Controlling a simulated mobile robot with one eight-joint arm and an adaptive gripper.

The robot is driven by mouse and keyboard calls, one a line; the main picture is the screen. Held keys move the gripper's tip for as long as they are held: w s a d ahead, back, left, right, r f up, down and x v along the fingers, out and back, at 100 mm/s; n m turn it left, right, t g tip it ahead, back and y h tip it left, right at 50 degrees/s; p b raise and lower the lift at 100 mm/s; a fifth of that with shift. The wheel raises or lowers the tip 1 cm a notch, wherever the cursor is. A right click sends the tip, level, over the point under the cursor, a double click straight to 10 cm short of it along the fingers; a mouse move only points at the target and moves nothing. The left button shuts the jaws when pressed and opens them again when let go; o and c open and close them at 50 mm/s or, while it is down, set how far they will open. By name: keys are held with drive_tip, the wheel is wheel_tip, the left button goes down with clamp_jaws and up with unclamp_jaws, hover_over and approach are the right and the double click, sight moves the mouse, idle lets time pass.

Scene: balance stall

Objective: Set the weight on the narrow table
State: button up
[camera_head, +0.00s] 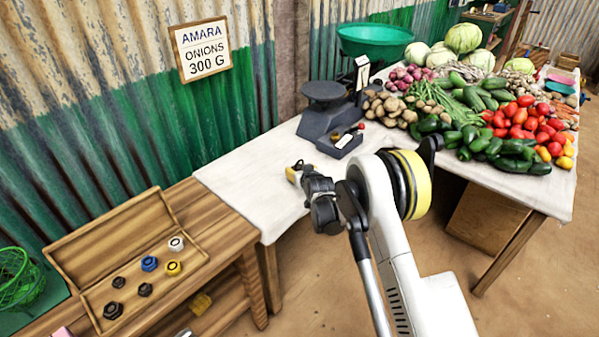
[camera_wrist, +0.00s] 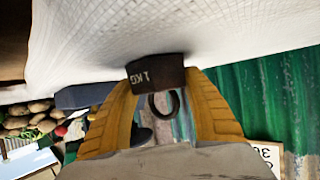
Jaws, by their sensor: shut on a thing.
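My gripper (camera_wrist: 165,100) is shut on a dark brown weight (camera_wrist: 155,75), its yellow fingers on either side. The weight carries upside-down "1 KG" lettering and a ring in the wrist view. A wooden table (camera_head: 215,240) adjoins the cloth at the left; which one counts as narrow is unclear.
A dark balance (camera_head: 325,110) with a green pan (camera_head: 375,40) stands behind my gripper. Vegetables (camera_head: 490,110) crowd the right side. A wooden box (camera_head: 110,245) with several small weights sits on the left table. The cloth left of my gripper is bare.

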drive_tip(key=shift+f, duration=0.1)
drive_tip(key=o, duration=1.4)
